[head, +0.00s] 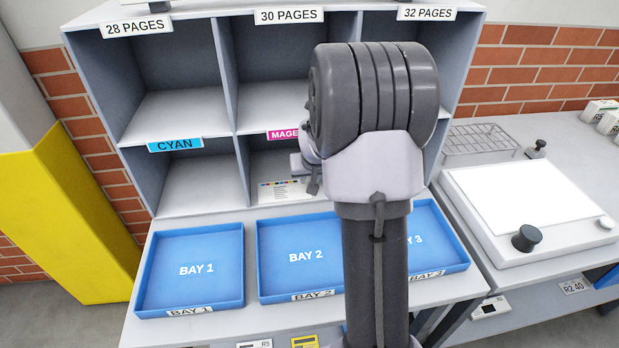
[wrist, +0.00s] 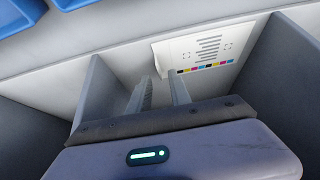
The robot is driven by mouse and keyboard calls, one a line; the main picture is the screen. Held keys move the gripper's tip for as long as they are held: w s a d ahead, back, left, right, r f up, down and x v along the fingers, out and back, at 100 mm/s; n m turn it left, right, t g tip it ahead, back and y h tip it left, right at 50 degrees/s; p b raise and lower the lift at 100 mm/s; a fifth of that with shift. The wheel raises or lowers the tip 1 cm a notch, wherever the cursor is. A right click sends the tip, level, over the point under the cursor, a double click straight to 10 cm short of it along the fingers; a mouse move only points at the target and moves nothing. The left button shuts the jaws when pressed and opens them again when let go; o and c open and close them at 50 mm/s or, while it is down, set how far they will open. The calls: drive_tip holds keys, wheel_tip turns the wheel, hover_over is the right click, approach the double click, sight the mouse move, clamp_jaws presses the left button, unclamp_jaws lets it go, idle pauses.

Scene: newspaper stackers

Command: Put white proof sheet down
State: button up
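The white proof sheet (head: 285,190) shows in the head view in the lower middle compartment, under the partly hidden magenta label (head: 283,134). In the wrist view the sheet (wrist: 207,47), with grey print and a row of colour patches, appears to lie on the compartment floor. My gripper (wrist: 160,90) is inside the compartment, its two fingers apart with a gap between them. The fingertips are near the sheet's left end in that view; whether they touch it I cannot tell. In the head view my arm hides most of the gripper.
The divider walls (wrist: 88,90) stand close on both sides of my gripper. The cyan compartment (head: 200,180) is empty. Blue trays Bay 1 (head: 190,298), Bay 2 (head: 275,290) and Bay 3 (head: 455,262) stand in front. A white plate device (head: 470,225) is at right.

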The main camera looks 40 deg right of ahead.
drive_tip(key=s+a+r+y+p, duration=0.1)
drive_tip(key=s+a+r+p, duration=0.35)
drive_tip(key=a+r, duration=1)
drive_tip(key=s+a+r+n+y+b, duration=0.1)
drive_tip(key=s+a+r+y, duration=0.1)
drive_tip(key=s+a, duration=0.7)
drive_tip(key=s+a+r+n+y+b, duration=0.1)
drive_tip(key=s+a+r+y, duration=0.1)
drive_tip(key=s+a, duration=0.8)
drive_tip(key=shift+s+a+r+t, duration=0.25)
drive_tip(key=shift+a+r+t, duration=0.05)
drive_tip(key=shift+a, duration=0.15)
drive_tip(key=shift+d, duration=0.15)
